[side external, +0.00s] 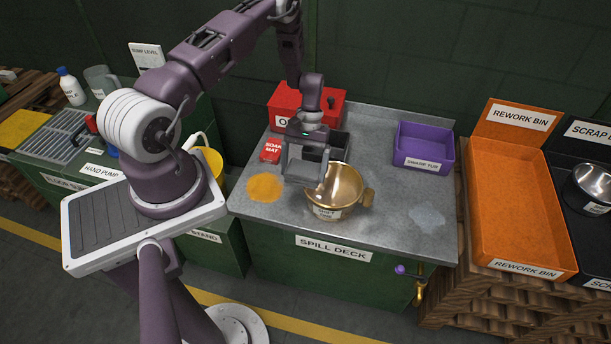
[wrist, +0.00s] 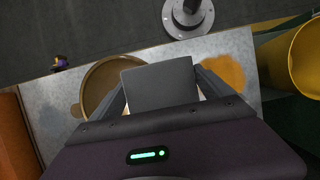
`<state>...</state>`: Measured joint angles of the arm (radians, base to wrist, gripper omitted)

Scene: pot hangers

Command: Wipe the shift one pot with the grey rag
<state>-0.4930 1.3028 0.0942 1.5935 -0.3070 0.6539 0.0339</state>
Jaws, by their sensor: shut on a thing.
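The brass-coloured pot (side external: 347,183) stands upright on the grey spill deck (side external: 390,200), with a white label on its front that reads in part "SHIFT". In the wrist view the pot (wrist: 97,82) is partly hidden behind the grey rag (wrist: 160,86). The rag looks like a flat dark grey square. My gripper (side external: 306,160) is shut on the rag, with a finger at each side of it. It holds the rag above the deck at the pot's left rim. I cannot tell whether the rag touches the pot.
An orange spill (side external: 265,187) lies left of the pot, and a pale patch (side external: 427,217) lies right. A red box (side external: 300,98), a dark tray (side external: 340,143) and a purple swarf tub (side external: 423,148) stand behind. The deck's right front is clear of objects.

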